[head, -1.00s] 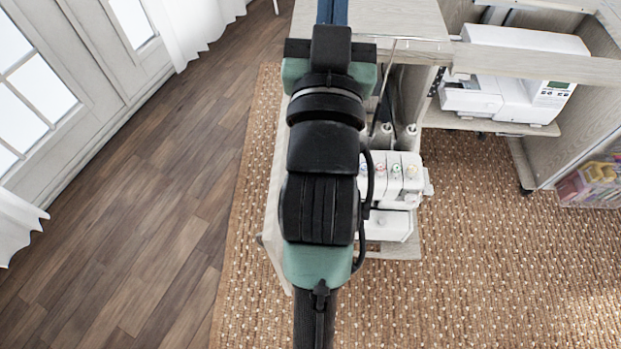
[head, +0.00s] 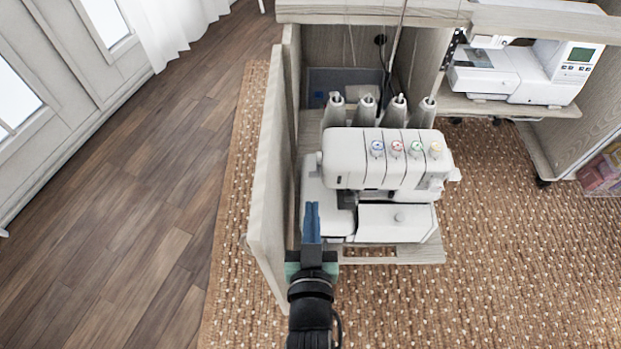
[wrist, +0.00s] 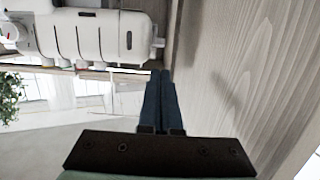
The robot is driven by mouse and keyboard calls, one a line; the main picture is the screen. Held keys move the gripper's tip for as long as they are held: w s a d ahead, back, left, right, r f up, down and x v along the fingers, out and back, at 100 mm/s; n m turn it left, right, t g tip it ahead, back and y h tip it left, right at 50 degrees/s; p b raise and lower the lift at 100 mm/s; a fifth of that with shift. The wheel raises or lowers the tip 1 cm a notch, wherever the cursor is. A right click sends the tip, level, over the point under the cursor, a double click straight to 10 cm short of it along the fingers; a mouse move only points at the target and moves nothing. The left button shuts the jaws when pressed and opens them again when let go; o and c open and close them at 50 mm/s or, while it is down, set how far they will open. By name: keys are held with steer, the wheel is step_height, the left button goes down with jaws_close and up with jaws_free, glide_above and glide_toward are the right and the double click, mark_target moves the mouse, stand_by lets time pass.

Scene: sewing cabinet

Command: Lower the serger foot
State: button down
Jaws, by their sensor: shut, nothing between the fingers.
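The white serger (head: 385,160) stands on a pull-out shelf in the cabinet, with coloured dials on its front and several thread cones behind. The dark presser foot area (head: 347,199) is under its head, left of the white front cover (head: 396,220). The foot is too small to tell whether it is raised or lowered. My gripper (head: 312,206) is shut and empty, its blue fingers pointing at the serger's lower left front. In the wrist view my gripper's fingers (wrist: 160,75) are together, with the serger body (wrist: 105,38) at upper left.
A pale wooden panel (head: 268,170) stands close to the left of my gripper; it fills the right of the wrist view (wrist: 250,80). A white sewing machine (head: 515,72) sits on a shelf at right. Woven rug (head: 520,270) lies clear at right.

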mark_target(312, 177)
steer(key=shift+f, duration=0.1)
stand_by(0.3)
steer(key=w+b, duration=0.1)
steer(key=w, duration=0.2)
steer(key=w+f+b, duration=0.1)
steer(key=w, duration=0.2)
steer(key=w+b, duration=0.1)
steer(key=w, duration=0.2)
steer(key=shift+w+f, duration=0.4)
steer(key=shift+f+b, duration=0.15)
steer(key=shift+b, duration=0.2)
